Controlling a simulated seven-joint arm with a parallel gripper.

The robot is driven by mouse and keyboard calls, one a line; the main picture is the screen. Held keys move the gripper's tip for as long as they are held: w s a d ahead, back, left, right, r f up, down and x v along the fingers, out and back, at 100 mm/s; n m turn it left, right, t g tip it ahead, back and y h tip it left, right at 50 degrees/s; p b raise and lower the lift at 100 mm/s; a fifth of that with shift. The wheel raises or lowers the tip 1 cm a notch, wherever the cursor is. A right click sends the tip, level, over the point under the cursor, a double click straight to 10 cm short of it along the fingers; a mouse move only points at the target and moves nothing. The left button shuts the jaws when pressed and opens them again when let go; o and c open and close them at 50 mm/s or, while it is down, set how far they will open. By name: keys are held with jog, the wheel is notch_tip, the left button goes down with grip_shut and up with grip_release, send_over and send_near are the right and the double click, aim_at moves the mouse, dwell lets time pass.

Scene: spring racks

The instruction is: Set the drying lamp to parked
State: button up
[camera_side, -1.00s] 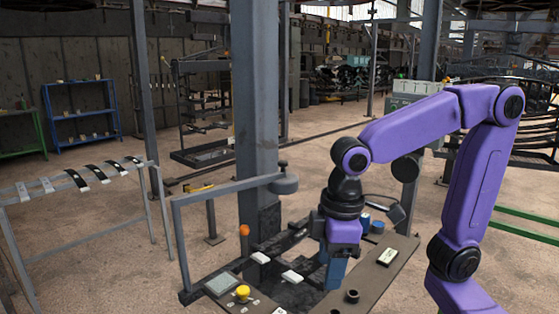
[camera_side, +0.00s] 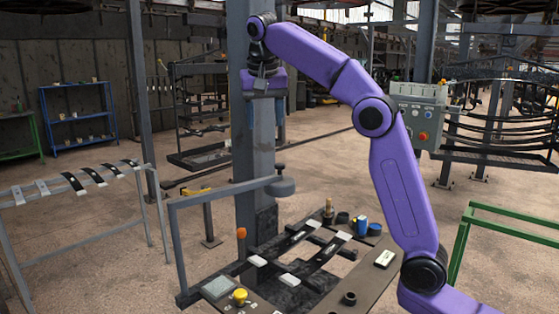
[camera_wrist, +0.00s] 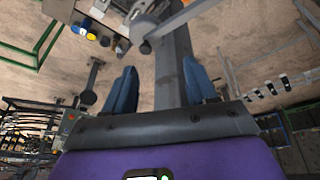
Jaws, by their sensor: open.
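The drying lamp (camera_side: 281,187) is a grey round head at the end of a grey arm (camera_side: 225,188), which reaches out from an upright post at the bench's left end. The head hangs over the back of the bench, in front of the thick column. In the wrist view, the lamp head (camera_wrist: 141,28) shows beyond the fingers, above the picture's middle. My gripper (camera_side: 266,120) is high above the lamp, in front of the column, pointing down. Its blue fingers are apart with nothing between them, also in the wrist view (camera_wrist: 160,90). It does not touch the lamp.
The bench (camera_side: 375,272) carries dark leaf strips on white blocks (camera_side: 288,281), a yellow button (camera_side: 240,295), an orange knob (camera_side: 241,232) and a blue can (camera_side: 361,226). A rack of strips (camera_side: 80,181) stands left. A control box (camera_side: 420,115) stands behind my arm.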

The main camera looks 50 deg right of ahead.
aim_at(280, 165)
jog(key=d+r+m, duration=0.2)
jog(key=d+m, duration=0.1)
jog(key=d, duration=0.1)
jog(key=shift+h, duration=0.3)
jog(key=x, duration=1.7)
jog(key=shift+f, duration=0.1)
jog(key=shift+s, duration=0.1)
grip_shut()
